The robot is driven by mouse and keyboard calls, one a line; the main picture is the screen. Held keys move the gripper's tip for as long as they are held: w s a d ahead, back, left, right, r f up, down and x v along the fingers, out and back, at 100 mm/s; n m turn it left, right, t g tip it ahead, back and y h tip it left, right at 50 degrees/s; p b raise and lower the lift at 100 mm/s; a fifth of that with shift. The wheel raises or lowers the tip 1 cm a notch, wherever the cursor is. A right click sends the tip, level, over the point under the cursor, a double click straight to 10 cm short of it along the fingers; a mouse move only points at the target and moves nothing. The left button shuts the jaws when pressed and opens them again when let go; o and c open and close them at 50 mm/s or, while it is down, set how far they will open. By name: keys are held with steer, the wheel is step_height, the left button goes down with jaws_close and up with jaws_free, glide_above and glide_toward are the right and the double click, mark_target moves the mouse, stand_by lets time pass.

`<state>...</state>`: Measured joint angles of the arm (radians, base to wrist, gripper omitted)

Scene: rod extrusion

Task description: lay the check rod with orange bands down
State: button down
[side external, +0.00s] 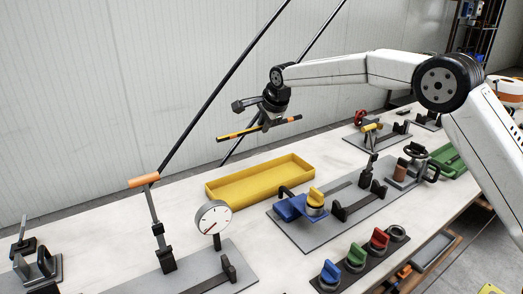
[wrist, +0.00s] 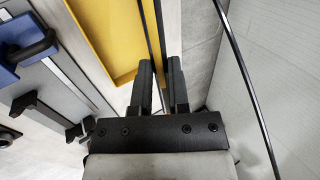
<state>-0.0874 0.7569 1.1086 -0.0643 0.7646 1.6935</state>
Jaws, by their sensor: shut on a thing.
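The check rod (side external: 238,134), dark with orange bands, is held in the air in the side view, slightly tilted with its right end higher. My gripper (side external: 266,122) is shut on it near its middle, above and behind the yellow tray (side external: 262,181). The tray looks empty and lies on the white bench. In the wrist view my gripper (wrist: 161,75) points toward the tray's edge (wrist: 128,78).
A dial gauge (side external: 213,220) and an orange-handled lever (side external: 145,181) stand left of the tray. A blue fixture (side external: 290,207) stands on a grey plate at its right. Colored knobs (side external: 356,255) line the front. Thin black poles (side external: 222,88) slant behind the bench.

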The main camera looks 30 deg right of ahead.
glide_above(262, 184)
steer(key=s, duration=0.2)
step_height(262, 184, down, 7)
steer(key=shift+w+t, duration=0.25)
steer(key=shift+t, duration=0.05)
steer(key=shift+a, duration=0.1)
steer(key=shift+f, duration=0.2)
steer(key=shift+f, duration=5.85)
steer(key=shift+s+f, duration=0.1)
steer(key=shift+f, duration=0.05)
